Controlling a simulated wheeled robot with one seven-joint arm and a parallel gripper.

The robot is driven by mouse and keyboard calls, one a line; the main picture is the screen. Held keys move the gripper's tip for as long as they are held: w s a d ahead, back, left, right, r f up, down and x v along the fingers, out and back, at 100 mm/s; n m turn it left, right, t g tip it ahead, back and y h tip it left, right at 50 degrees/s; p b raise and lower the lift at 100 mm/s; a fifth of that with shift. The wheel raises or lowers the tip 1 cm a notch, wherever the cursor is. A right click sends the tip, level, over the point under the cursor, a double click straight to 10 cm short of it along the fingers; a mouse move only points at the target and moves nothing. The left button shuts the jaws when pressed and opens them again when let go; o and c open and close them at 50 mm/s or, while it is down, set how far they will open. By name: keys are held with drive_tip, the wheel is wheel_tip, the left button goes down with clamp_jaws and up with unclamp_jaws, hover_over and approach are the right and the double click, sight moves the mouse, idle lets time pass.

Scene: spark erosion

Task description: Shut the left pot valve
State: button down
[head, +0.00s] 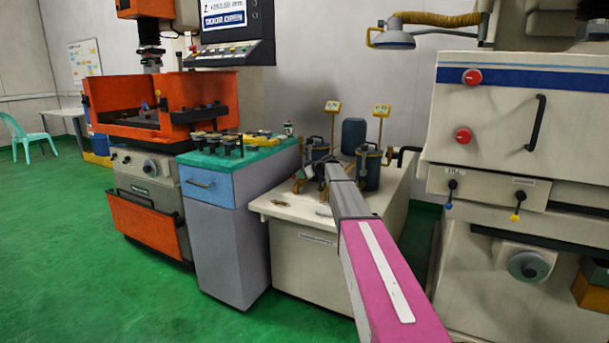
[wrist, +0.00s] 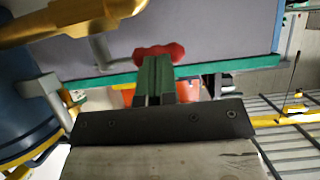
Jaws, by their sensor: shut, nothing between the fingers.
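The left pot (head: 317,149), a dark blue cylinder with a yellowish band, stands on the beige tank unit (head: 285,206) in the head view, partly behind my arm. A blue cylinder with a yellow band, probably this pot (wrist: 18,105), fills the left edge of the wrist view. A red piece, probably the valve handle (wrist: 166,51), shows just beyond my fingertips, with a grey bent rod beside it. My gripper (wrist: 153,68) is shut and empty, its green fingers together. Whether they touch the red piece I cannot tell. In the head view the valve is hidden.
The right pot (head: 370,170) stands close to the right of my arm's end. A blue canister (head: 353,136) is behind. A blue-grey drawer cabinet (head: 225,235) adjoins on the left, and a large beige machine (head: 520,110) on the right. A brass pipe (wrist: 70,20) crosses the wrist view's top left.

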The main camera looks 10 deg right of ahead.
drive_tip(key=shift+a+m+t+h, duration=0.3)
drive_tip(key=shift+a+m+t, duration=0.1)
drive_tip(key=shift+m, duration=0.1)
drive_tip(key=w+a+m+t+h, duration=0.4)
drive_tip(key=w+a+m+h, duration=0.1)
drive_tip(key=w, duration=0.3)
drive_tip(key=shift+w+m+h, duration=0.2)
drive_tip(key=shift+m+h, duration=0.5)
drive_tip(key=shift+m, duration=0.2)
idle(1.0)
drive_tip(key=shift+w, duration=0.15)
idle(0.4)
drive_tip(key=s+a+r, duration=0.6)
drive_tip(key=s+a, duration=0.1)
drive_tip(key=s, duration=0.3)
drive_tip(key=shift+s+a+r, duration=0.15)
drive_tip(key=shift+a, duration=0.05)
